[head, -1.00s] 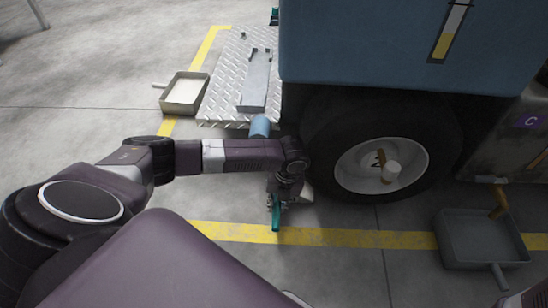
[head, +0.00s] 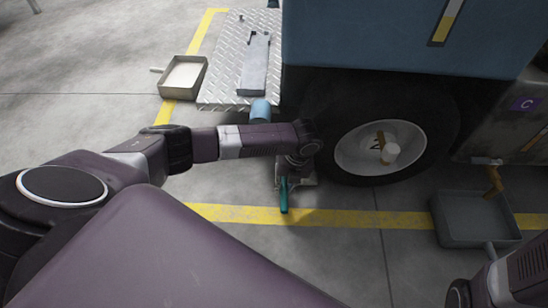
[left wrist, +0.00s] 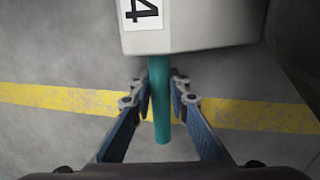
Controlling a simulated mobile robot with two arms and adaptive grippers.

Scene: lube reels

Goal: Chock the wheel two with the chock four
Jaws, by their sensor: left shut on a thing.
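Wheel two (head: 440,135) is the black tyre under the blue vehicle, with a white hub (head: 352,157) bearing a partly hidden "2". Chock four (left wrist: 190,28) is a pale block with a black "4" on a white label and a teal rod handle (left wrist: 161,110). My left gripper (left wrist: 160,90) is shut on that handle, close to the block. In the head view the teal handle (head: 284,197) shows below my left gripper (head: 291,183), left of the wheel at floor level. My wrist hides most of the block, so I cannot tell whether it touches the tyre.
The blue vehicle body (head: 400,40) overhangs the wheel. A metal tread-plate platform (head: 220,88) is at the left, with a shallow tray (head: 190,60) beside it. A grey pan (head: 440,225) stands at the right. A yellow line (head: 350,218) crosses the mostly clear floor in front.

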